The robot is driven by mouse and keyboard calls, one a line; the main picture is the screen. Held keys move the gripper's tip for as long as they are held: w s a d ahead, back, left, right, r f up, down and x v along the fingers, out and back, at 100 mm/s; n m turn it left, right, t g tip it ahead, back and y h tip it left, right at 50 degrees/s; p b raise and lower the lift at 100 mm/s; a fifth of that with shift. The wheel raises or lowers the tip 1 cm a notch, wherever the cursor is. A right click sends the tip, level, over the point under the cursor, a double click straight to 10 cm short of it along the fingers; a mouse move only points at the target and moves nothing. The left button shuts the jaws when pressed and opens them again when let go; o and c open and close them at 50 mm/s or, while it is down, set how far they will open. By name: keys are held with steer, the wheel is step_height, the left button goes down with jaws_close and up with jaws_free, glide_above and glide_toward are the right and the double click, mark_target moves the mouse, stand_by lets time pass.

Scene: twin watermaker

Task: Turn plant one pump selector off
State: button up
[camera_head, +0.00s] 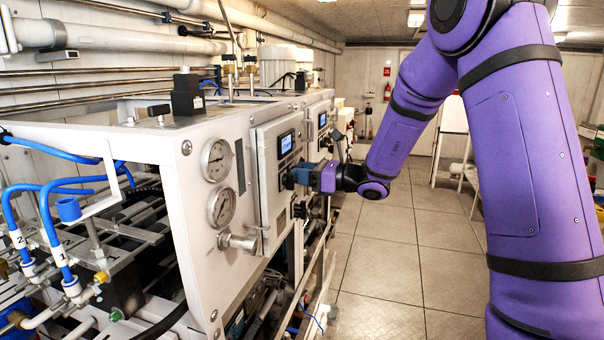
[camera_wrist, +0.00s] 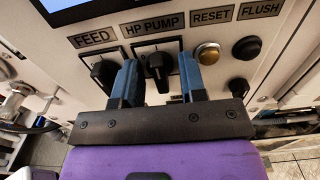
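The HP PUMP selector (camera_wrist: 156,66) is a black knob on a white panel in the wrist view, under its printed label. Its handle looks roughly upright in the picture. My gripper (camera_wrist: 158,60) has two blue fingers, one on each side of this knob. They stand apart, with a gap visible on the right side; I cannot tell whether the left finger touches it. In the head view my gripper (camera_head: 297,176) is at the front of the nearer control box (camera_head: 270,140), below its lit screen (camera_head: 287,143). The knob is hidden there.
In the wrist view a black FEED knob (camera_wrist: 104,73) is left of the fingers. A RESET button (camera_wrist: 208,54) and black FLUSH button (camera_wrist: 247,48) are to the right. In the head view two gauges (camera_head: 216,160) face the near side. The tiled floor (camera_head: 385,260) is clear.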

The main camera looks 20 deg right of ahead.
steer(key=c, duration=0.6)
steer(key=shift+n, duration=0.3)
steer(key=n, duration=1.1)
steer(key=shift+n, duration=0.3)
steer(key=o, duration=0.6)
